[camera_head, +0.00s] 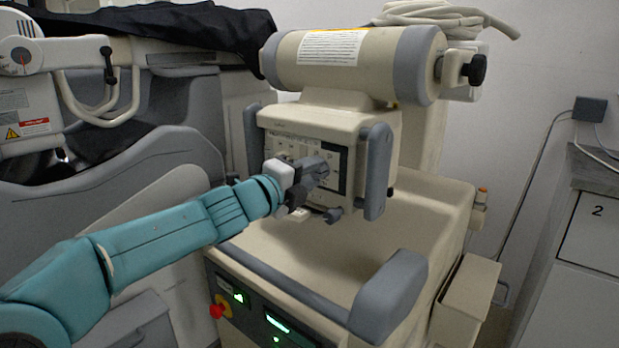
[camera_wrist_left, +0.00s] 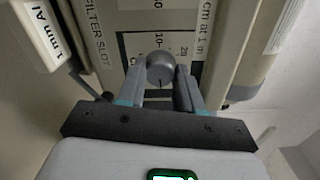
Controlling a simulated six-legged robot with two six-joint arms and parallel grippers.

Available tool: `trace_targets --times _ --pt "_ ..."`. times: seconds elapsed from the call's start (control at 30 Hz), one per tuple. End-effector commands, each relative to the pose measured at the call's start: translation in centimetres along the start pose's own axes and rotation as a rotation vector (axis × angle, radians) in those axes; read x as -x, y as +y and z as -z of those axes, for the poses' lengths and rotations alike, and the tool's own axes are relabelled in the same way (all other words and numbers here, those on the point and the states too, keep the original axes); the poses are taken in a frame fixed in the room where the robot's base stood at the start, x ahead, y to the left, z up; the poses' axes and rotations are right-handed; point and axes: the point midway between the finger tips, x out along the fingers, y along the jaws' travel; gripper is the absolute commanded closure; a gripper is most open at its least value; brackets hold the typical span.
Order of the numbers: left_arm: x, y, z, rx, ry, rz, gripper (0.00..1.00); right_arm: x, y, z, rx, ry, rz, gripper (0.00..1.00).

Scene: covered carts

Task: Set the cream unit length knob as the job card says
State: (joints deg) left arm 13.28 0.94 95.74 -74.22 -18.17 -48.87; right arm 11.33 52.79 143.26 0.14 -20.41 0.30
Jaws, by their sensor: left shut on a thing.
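The cream unit (camera_head: 285,118) has a panel with printed scales facing my left arm. In the left wrist view a round grey knob (camera_wrist_left: 160,66) sits on this panel, with the numbers 10 and 20 and the print "cm at 1 m" near it. A dark line on the knob points toward my gripper. My left gripper (camera_wrist_left: 160,84) is shut on the knob, one finger on each side. In the head view my left gripper (camera_head: 316,172) covers part of the panel, and the knob is hidden. A white printed sheet (camera_head: 332,46) lies on the cylinder; its text is unreadable. My right gripper is not in view.
Grey handles flank the panel; the right one (camera_head: 376,172) stands close to my gripper. A "1 mm Al" plate (camera_wrist_left: 38,32) and "FILTER SLOT" print are left of the knob. A red button (camera_head: 217,308) is low on the cart. A black cover (camera_head: 175,30) drapes the left machine.

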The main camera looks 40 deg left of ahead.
Motion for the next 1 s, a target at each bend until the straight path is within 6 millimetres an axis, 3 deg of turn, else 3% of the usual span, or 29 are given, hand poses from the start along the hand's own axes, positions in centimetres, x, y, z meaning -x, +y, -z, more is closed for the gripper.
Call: trace_targets --times 0.7,0.73,0.8,1.0 --pt "-0.02 0.12 0.07 -0.074 0.002 -0.003 0.96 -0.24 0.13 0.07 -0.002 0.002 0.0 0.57" --pt "-0.02 0.12 0.07 -0.074 0.002 -0.003 0.59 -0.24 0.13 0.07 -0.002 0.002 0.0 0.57" --pt "-0.01 0.1 0.06 -0.073 0.001 -0.002 0.4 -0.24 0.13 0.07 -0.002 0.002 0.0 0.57" --pt "-0.01 0.05 0.04 -0.072 0.001 -0.001 0.4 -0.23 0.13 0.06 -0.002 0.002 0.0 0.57"
